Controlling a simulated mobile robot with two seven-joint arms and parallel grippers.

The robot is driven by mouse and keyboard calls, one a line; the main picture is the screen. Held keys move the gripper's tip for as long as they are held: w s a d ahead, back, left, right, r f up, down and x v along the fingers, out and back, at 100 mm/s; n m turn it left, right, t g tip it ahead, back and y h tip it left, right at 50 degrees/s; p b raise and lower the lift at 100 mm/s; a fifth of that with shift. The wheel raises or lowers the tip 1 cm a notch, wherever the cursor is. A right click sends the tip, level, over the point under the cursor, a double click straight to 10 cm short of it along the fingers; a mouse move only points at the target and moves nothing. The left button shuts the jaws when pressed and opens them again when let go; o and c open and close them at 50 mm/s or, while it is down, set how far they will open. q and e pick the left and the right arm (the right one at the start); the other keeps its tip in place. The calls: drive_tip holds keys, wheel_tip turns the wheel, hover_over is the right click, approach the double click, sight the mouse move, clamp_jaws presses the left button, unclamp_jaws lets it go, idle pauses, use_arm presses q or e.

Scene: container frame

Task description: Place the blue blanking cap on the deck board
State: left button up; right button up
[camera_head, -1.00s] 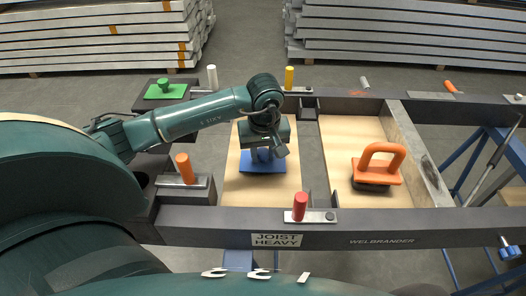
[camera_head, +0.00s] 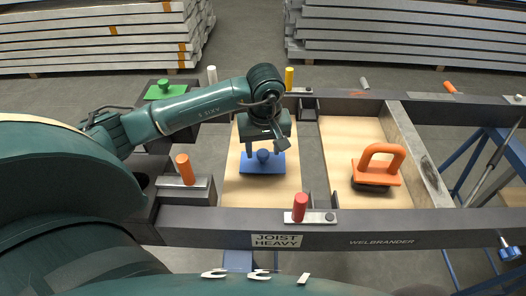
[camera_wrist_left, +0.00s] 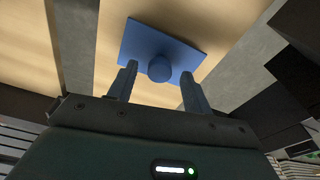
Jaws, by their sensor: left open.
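The blue blanking cap (camera_head: 262,162), a flat square plate with a round knob, lies on the left light-wood deck board (camera_head: 238,190) inside the dark frame. My left gripper (camera_head: 264,151) is open and empty just above and behind the knob. In the left wrist view the blue cap (camera_wrist_left: 160,52) lies past the two fingertips (camera_wrist_left: 157,78), with its knob between them and clear of both. My right gripper is not in view.
An orange-handled tool (camera_head: 376,170) stands on the right board. A green knobbed plate (camera_head: 164,90) sits at the frame's back left corner. Red (camera_head: 300,207), orange (camera_head: 184,170), yellow (camera_head: 289,78) and white (camera_head: 212,76) pegs rise from the frame beams.

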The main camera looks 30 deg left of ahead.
sight(264, 167)
use_arm(q)
wheel_tip(264, 167, up, 10)
drive_tip(key=shift+s+d+f, duration=0.2)
drive_tip(key=shift+s+d, duration=0.2)
drive_tip(key=shift+s, duration=0.05)
